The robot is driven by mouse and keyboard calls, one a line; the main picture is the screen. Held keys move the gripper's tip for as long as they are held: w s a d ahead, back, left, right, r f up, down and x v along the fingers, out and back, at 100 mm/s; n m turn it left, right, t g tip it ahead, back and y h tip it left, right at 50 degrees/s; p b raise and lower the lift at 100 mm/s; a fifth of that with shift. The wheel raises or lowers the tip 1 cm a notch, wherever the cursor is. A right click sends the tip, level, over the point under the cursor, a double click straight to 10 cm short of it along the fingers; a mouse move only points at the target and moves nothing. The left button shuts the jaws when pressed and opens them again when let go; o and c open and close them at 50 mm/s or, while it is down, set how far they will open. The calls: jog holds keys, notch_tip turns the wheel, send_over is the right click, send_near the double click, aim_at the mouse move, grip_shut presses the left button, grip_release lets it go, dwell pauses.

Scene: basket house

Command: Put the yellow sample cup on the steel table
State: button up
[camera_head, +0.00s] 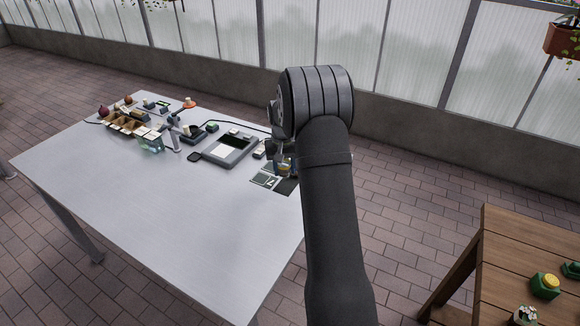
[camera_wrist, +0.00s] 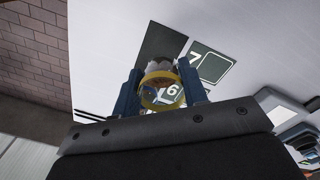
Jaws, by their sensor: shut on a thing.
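The yellow sample cup (camera_wrist: 162,76) is between the two fingers of my gripper (camera_wrist: 160,92) in the wrist view. My gripper is shut on the cup. In the head view my gripper (camera_head: 284,168) is at the right end of the steel table (camera_head: 130,205), mostly hidden behind my own arm. The cup shows there only as a small yellow spot. I cannot tell whether the cup touches the surface under it.
Dark and green numbered cards (camera_head: 265,180) lie under my gripper. A grey scale-like device (camera_head: 230,148) stands to their left. A divided box (camera_head: 128,124) and several small items fill the table's far side. The near table surface is bare. A wooden table (camera_head: 520,262) stands at right.

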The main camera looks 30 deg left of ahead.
aim_at(285, 189)
jog(key=shift+f, duration=2.6)
jog(key=shift+f, duration=0.55)
jog(key=o, duration=1.1)
jog(key=shift+o, duration=0.2)
jog(key=shift+r, duration=0.1)
notch_tip(285, 189, up, 17)
jog(key=shift+s+a+r, duration=0.15)
jog(key=shift+s, duration=0.05)
jog(key=f, duration=1.7)
jog(key=shift+w+f, duration=0.2)
jog(key=shift+f, duration=0.05)
jog(key=shift+r, duration=0.2)
jog(key=shift+r, duration=0.1)
